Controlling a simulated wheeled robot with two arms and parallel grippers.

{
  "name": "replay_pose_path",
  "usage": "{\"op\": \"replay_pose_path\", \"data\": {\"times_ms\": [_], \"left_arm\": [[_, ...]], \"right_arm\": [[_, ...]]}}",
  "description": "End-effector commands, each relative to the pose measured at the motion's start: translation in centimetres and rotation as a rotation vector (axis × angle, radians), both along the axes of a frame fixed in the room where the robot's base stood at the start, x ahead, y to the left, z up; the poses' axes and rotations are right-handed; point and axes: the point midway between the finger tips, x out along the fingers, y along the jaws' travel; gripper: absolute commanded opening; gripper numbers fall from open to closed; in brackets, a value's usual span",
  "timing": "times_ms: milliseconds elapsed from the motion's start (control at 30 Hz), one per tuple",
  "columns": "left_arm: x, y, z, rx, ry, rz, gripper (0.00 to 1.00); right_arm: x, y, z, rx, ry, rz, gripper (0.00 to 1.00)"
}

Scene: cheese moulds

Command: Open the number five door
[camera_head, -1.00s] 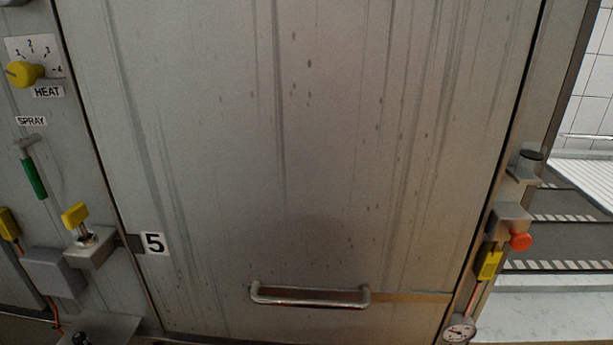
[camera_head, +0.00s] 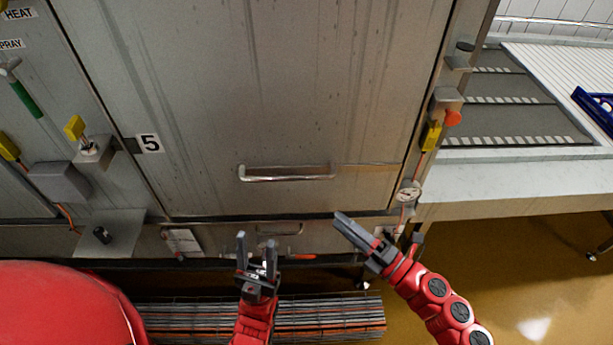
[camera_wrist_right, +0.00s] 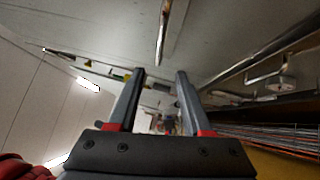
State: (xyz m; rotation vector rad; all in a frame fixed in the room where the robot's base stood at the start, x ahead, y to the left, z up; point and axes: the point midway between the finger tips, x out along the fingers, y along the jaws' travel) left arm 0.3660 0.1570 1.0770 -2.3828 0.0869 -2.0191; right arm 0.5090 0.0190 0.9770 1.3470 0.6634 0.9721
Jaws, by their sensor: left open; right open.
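The number five door (camera_head: 260,90) is a large grey metal panel, closed, with a "5" label (camera_head: 149,143) at its lower left. Its horizontal metal bar handle (camera_head: 287,177) sits near the bottom edge. My left gripper (camera_head: 256,240) is open and empty, below the handle and apart from it. My right gripper (camera_head: 350,226) is below and right of the handle, apart from it. In the right wrist view its two fingers (camera_wrist_right: 160,78) are spread with nothing between them, and a metal bar (camera_wrist_right: 163,30) shows beyond them.
A yellow-tabbed switch (camera_head: 76,128) is left of the door. A red button (camera_head: 452,118) and a gauge (camera_head: 408,194) are on the right frame. A slatted platform (camera_head: 330,315) lies below. A counter (camera_head: 520,180) stands at right, with open floor before it.

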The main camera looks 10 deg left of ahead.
Motion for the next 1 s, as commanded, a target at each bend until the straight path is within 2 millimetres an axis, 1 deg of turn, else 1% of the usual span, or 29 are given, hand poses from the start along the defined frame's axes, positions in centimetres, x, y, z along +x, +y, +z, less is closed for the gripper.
{"op": "replay_pose_path", "data": {"times_ms": [167,267,500,700,833,1000], "left_arm": [[0.0,0.0,0.6,0.0,0.0,0.0,0.5],[0.0,0.0,1.3,0.0,0.0,0.0,0.5],[0.0,0.0,3.0,0.0,0.0,0.0,0.5],[0.0,0.0,4.1,0.0,0.0,0.0,0.5],[0.0,0.0,4.5,0.0,0.0,0.0,0.5],[0.0,0.0,4.7,0.0,0.0,0.0,0.5]], "right_arm": [[0.9,2.1,0.5,0.001,-0.002,0.008,0.49],[2.0,3.9,1.0,0.005,-0.001,0.006,0.49],[4.7,9.0,2.0,0.006,-0.002,0.006,0.49],[6.6,12.6,2.5,0.007,0.0,0.005,0.49],[7.6,13.9,2.4,0.006,0.002,0.001,0.49],[7.9,14.9,2.5,0.005,0.0,0.003,0.49]]}}
